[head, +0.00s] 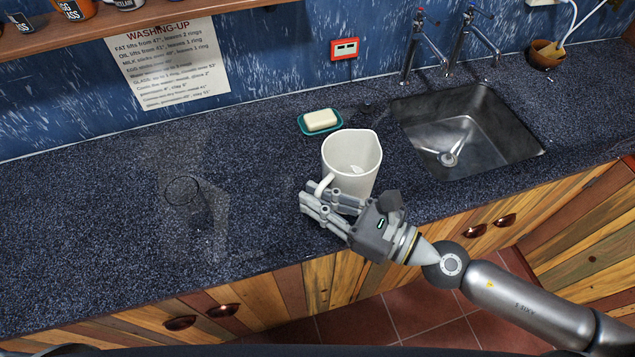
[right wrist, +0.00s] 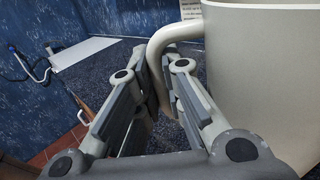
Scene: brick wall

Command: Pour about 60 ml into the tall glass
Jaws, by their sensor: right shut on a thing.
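A white jug (head: 365,179) with a pouring lip stands out upright over the counter, left of the sink. Its handle faces my right gripper (head: 318,205), which is shut on it. The right wrist view shows the two fingers on either side of the handle (right wrist: 179,31), with the jug's wall (right wrist: 262,75) to the right. I cannot tell whether the jug touches the counter, or how much liquid it holds. A faint thin ring (head: 167,191) on the counter at left looks like part of a clear glass; its full outline is hard to see. My left gripper is out of view.
A soap bar (head: 321,119) lies in a teal dish (head: 304,127) behind the jug. The sink (head: 420,150) with two taps (head: 423,50) is to the right. A washing-up notice (head: 180,75) hangs on the wall. The counter (head: 70,230) at left is mostly clear.

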